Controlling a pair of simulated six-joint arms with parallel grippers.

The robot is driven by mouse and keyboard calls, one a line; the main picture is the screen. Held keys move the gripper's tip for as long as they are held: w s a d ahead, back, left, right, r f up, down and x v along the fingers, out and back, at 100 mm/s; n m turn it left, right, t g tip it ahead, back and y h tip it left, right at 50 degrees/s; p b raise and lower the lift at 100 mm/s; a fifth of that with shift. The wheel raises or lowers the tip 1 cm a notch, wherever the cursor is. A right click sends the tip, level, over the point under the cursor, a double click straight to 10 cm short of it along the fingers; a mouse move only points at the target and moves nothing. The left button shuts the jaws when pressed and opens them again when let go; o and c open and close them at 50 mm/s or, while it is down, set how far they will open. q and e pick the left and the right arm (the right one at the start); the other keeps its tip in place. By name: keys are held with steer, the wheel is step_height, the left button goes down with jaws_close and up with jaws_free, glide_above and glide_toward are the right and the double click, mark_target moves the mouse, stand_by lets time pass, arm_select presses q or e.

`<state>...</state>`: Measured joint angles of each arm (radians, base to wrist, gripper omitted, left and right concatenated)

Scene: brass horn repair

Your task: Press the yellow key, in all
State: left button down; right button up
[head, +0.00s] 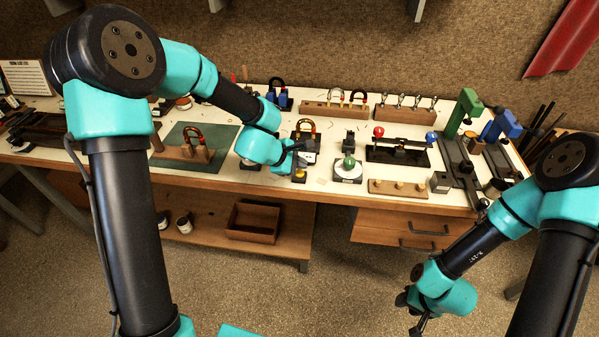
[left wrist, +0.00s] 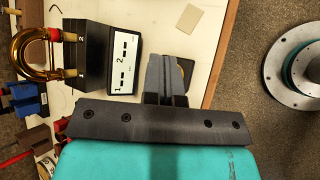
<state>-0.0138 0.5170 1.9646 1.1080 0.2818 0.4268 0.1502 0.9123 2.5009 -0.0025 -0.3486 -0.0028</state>
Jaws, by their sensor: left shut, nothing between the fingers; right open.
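The yellow key (head: 300,174) is a small yellow patch on a dark base near the front edge of the bench in the head view. My left gripper (head: 302,160) is shut and empty, right at the key. In the left wrist view the shut fingers (left wrist: 168,80) cover most of the key, leaving a thin yellow rim; whether they touch or push it down I cannot tell. My right gripper (head: 414,308) hangs open and empty, low in front of the bench.
Right of the key is a round stand with a green knob (head: 348,162), then a black fixture with a red ball (head: 379,131). A green mat (head: 225,136) with a wooden block (head: 180,153) lies left. Green and blue clamps stand at the right end.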

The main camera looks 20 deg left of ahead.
mark_target(299, 174)
stand_by(0.7)
arm_select(q)
steer(key=shift+f, duration=0.45)
steer(key=shift+f, duration=0.45)
stand_by(1.0)
steer(key=shift+r, duration=0.9)
steer(key=shift+r, duration=2.5)
